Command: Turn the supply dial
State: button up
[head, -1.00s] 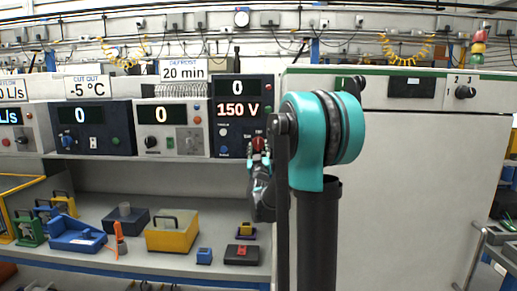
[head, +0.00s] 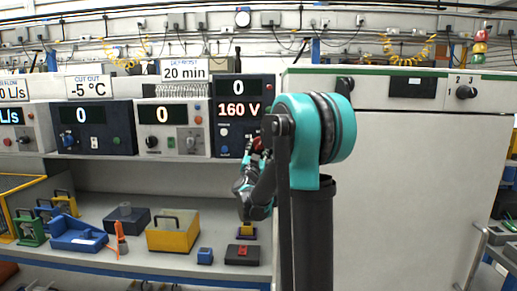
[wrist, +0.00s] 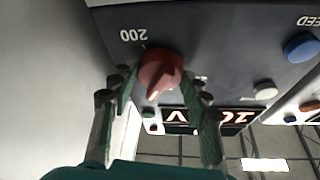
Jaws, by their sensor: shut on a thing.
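The supply dial is a red knob (wrist: 160,72) on a dark panel, seen close up in the wrist view with an upside-down "200" mark beside it. In the head view the red dial (head: 258,143) is partly hidden by my gripper. My gripper (wrist: 160,90) is shut on the dial, one finger on each side. The dial's unit has a display (head: 239,110) that reads 160 V, with a 0 above it. A white pointer line shows on the dial in the wrist view.
A blue button (wrist: 300,47) and a white button (wrist: 265,91) sit on the same panel. Other instrument units (head: 93,127) stand to the left on the shelf. A large pale cabinet (head: 420,180) stands on the right. Boxes and tools (head: 172,232) lie on the bench below.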

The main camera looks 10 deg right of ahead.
dwell(0.3)
jog(key=o, duration=1.2)
jog(key=shift+c, duration=0.2)
jog(key=shift+s, duration=0.1)
jog(key=v, duration=1.2)
